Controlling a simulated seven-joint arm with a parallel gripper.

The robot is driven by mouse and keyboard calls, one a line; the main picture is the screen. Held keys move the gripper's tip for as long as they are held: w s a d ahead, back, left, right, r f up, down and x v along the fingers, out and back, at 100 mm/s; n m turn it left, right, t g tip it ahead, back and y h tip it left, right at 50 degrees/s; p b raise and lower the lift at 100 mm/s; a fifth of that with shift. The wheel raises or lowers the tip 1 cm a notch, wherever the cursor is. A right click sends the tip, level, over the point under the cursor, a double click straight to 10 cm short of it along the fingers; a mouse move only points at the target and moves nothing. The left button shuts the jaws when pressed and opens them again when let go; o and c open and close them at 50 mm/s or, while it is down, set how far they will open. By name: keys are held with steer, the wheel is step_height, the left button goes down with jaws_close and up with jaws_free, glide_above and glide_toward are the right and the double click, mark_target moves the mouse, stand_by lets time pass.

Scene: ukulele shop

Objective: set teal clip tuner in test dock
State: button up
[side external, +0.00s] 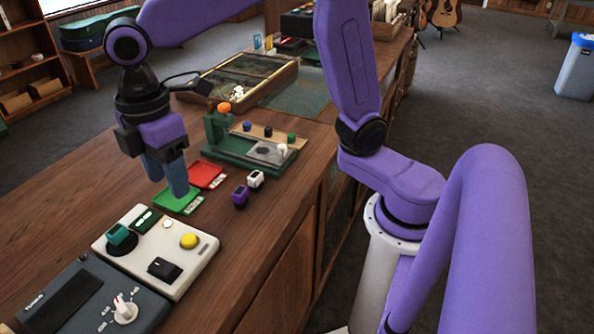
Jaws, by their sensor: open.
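The teal clip tuner (120,234) sits at the far left corner of a cream test unit (200,255). It rests on a round black seat, which I take to be the test dock (122,247); the tuner hides part of it. The tuner looks roughly upright, but how fully it is seated I cannot tell. My gripper (167,186) is open with its blue fingers pointing down. It is behind and to the right of the tuner, apart from it, over or near the green tray (178,203). Nothing shows between the fingers.
A red tray (207,175) lies beyond the green one. A purple tuner (240,196) and a white tuner (256,180) stand to its right. A green fixture (240,153) stands behind. A dark device with a knob (125,308) is in front. Bare wood lies right of the test unit.

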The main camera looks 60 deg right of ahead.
steer(key=s+d+f+m, duration=0.1)
steer(key=s+d+f, duration=0.2)
steer(key=s+d, duration=0.5)
steer(key=s+d+f+m, duration=0.2)
steer(key=s+d+f, duration=0.1)
steer(key=s+d, duration=0.6)
steer(key=shift+s+d+f, duration=0.15)
steer(key=shift+s+f, duration=0.05)
steer(key=shift+s, duration=0.75)
